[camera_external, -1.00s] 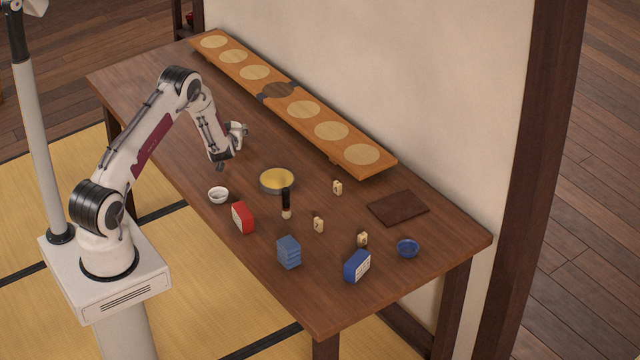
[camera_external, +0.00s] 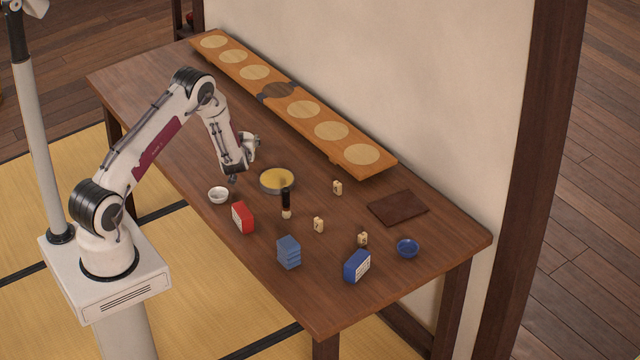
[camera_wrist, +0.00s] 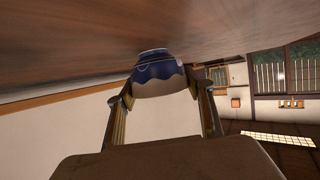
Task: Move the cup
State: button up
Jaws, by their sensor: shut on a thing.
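The cup (camera_wrist: 158,72) shows in the wrist view, dark blue with a pale, wavy-edged part. It sits between the two fingers of my gripper (camera_wrist: 160,92), which is shut on it. In the outside view my gripper (camera_external: 243,162) is over the middle of the table, just behind a small white bowl (camera_external: 218,195) and left of a round yellow-topped dish (camera_external: 277,181). I cannot make out the cup clearly in that view. Whether the cup touches the table is not clear.
A red box (camera_external: 243,218), a blue stack (camera_external: 289,253), a blue box (camera_external: 357,266), a dark upright object (camera_external: 286,203) and several small pale blocks stand nearby. A blue bowl (camera_external: 407,248) and dark mat (camera_external: 398,208) lie right. A long board (camera_external: 317,116) lines the wall.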

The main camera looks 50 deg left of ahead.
jog(key=shift+d, duration=2.4)
jog(key=o, duration=1.2)
jog(key=shift+o, duration=0.2)
jog(key=shift+d, duration=0.1)
jog(key=shift+v, duration=3.7)
jog(key=shift+s+r, duration=0.1)
